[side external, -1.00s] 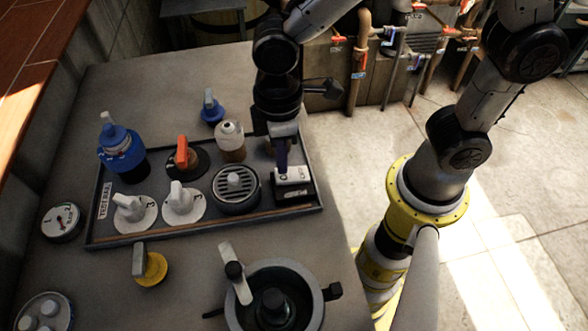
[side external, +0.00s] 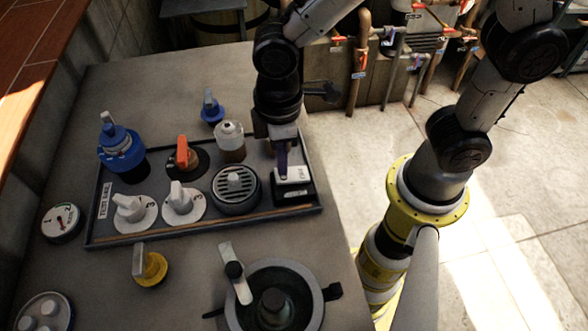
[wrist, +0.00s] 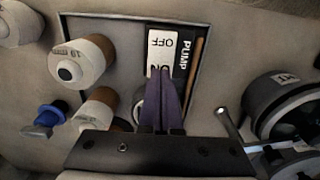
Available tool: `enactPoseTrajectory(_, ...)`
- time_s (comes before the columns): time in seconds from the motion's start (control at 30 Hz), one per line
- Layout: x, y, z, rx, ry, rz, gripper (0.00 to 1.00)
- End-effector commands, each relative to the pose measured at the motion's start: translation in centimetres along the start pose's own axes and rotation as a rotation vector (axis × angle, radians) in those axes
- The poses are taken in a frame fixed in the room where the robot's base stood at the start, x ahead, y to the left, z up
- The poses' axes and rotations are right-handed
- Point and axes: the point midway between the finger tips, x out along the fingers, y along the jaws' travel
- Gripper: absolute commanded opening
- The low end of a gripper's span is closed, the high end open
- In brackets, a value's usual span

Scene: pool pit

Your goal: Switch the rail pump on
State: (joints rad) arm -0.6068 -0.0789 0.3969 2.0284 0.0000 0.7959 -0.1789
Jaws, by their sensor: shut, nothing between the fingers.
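The pump switch (side external: 293,188) is a black box with a white rocker at the front right corner of the tray. In the wrist view the rocker (wrist: 163,45) shows OFF upside down, beside a black PUMP label (wrist: 183,55). My gripper (side external: 281,174) points down at the switch's back side. Its purple fingers are together and empty. In the wrist view the fingertips (wrist: 164,77) cover part of the ON end of the rocker. They look very close to it or touching; I cannot tell which, nor which way the rocker is tilted.
The tray (side external: 160,235) also holds an orange-handled valve (side external: 183,155), two white dials, a round grille (side external: 236,188), a white-capped bottle (side external: 230,142) and a blue-topped valve (side external: 122,148). A round pot-like fitting (side external: 310,300) stands in front. The counter's right edge is close to the switch.

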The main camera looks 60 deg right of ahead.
Motion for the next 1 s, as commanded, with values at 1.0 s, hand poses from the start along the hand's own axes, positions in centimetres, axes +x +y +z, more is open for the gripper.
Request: enactPoseTrajectory(1.0, 1.4, 0.0, 0.0, 0.000, 0.000, 0.000, 0.00)
